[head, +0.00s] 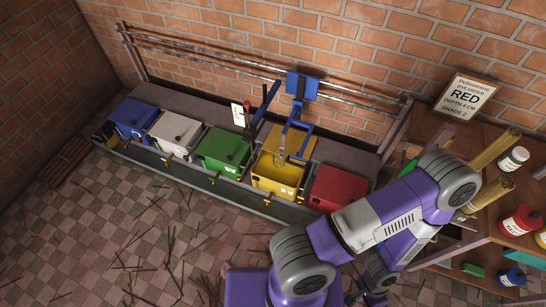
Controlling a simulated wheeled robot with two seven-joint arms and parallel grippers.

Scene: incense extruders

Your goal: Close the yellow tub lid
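The yellow tub (277,187) stands in a row of tubs on the long bench, between the green and red ones. Its lid (271,138) looks raised, a tan-yellow panel tilted up behind the tub's opening. A blue frame with a thin pale loop (281,156) stands over the opening and hides part of it. My purple and grey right arm crosses the lower right, well apart from the tub. Dark parts at its lower end are partly hidden, and I cannot make out its fingers. My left gripper is not in view.
The blue tub (134,117), white tub (176,132), green tub (223,150) and red tub (338,187) look closed. Metal rails (210,58) run behind. A sign reading RED (466,96) tops the right shelf, with bottles and yellow bundles. Sticks litter the tiled floor (140,215).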

